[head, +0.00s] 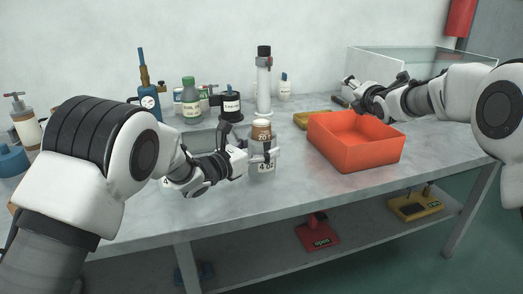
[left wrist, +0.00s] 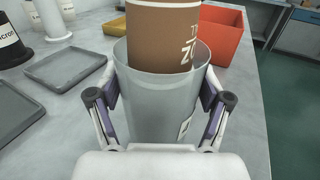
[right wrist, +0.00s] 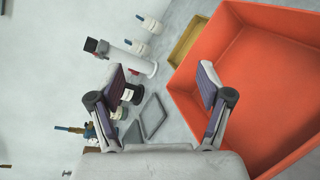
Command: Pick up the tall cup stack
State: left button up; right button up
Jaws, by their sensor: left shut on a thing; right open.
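The tall cup stack stands upright on the grey table near its front edge. It is a brown cup (head: 261,131) set inside a grey cup (head: 264,166). In the left wrist view the brown cup (left wrist: 163,35) rises out of the grey cup (left wrist: 158,98). My left gripper (head: 264,154) is shut on the grey cup, with a finger on each side of it. My right gripper (right wrist: 164,84) is open and empty, above the table beside the orange bin (right wrist: 255,75). Whether the stack's base touches the table is hard to tell.
The orange bin (head: 357,157) stands right of the stack. Grey trays (left wrist: 65,68) lie left of it. Bottles, including a green one (head: 190,102), and a white column (head: 264,85) stand behind. A glass-walled tank (head: 425,58) is at the back right.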

jog(key=s+a+n+y, duration=0.2)
jog(key=a+n+y, duration=0.5)
jog(key=n, duration=0.3)
jog(key=n+g+y, duration=0.8)
jog(key=n, duration=0.5)
send_near(261, 123)
jog(key=w+d+f, duration=0.1)
jog(key=w+d, duration=0.1)
jog(key=w, duration=0.1)
jog(key=shift+g+y, duration=0.3)
jog(key=x, duration=0.7)
jog(key=s+x, duration=0.1)
jog(key=x, duration=0.3)
jog(key=shift+w+a+f, duration=0.1)
jog(key=shift+a+f, duration=0.1)
jog(key=shift+a, duration=0.35)
jog(key=shift+d, duration=0.15)
jog(key=shift+c, duration=1.4)
grip_shut()
